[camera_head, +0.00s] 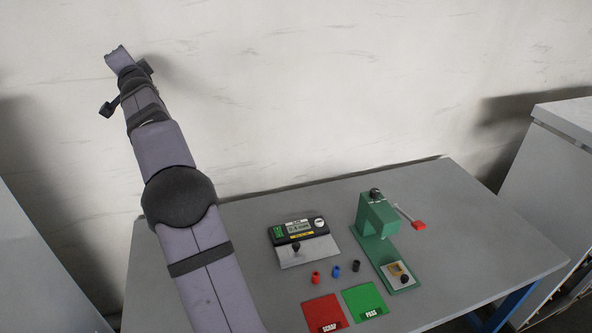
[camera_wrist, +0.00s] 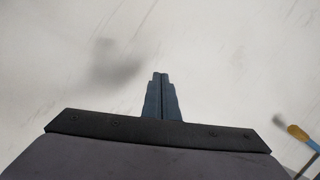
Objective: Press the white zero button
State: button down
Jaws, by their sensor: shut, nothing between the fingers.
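The white round button (camera_head: 319,222) sits at the right end of the face of a dark gauge box (camera_head: 291,239) with a small digital display. The box stands on a pale metal plate (camera_head: 315,252) on the table. A green patch (camera_head: 278,232) shows at the left of its face. My gripper (camera_wrist: 160,76) is shut and empty in the wrist view, its fingertips together before the pale wall. In the head view my arm rises up and left, far from the gauge, and its fingers cannot be made out clearly there.
A green lever press (camera_head: 378,218) with a red handle (camera_head: 419,225) stands right of the gauge. Red, blue and black small cylinders (camera_head: 336,271) lie before it, with a red SCRAP mat (camera_head: 323,312) and green PASS mat (camera_head: 364,301) at the front. Cabinets flank the grey table (camera_head: 470,220).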

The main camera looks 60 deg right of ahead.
jog(key=s+d+f+n+g+h, duration=0.1)
jog(key=s+d+f+g+h, duration=0.2)
jog(key=s+d, duration=0.45)
jog(key=s+d+f+n+g, duration=0.1)
jog(key=s+d+f+g, duration=0.25)
jog(key=s+d, duration=0.45)
jog(key=n+g+y+b, duration=0.2)
jog(key=n+g+y, duration=0.1)
jog(key=n+g, duration=0.6)
send_over(317, 224)
notch_tip(317, 224, down, 40)
jog(key=m, duration=0.1)
jog(key=shift+r+g, duration=0.2)
jog(key=shift+g, duration=0.15)
jog(key=shift+s+d+f, duration=0.1)
jog(key=shift+f, duration=0.05)
notch_tip(317, 224, down, 7)
jog(key=b, duration=0.5)
jog(key=shift+f+b, duration=0.75)
jog(key=shift+b, duration=0.35)
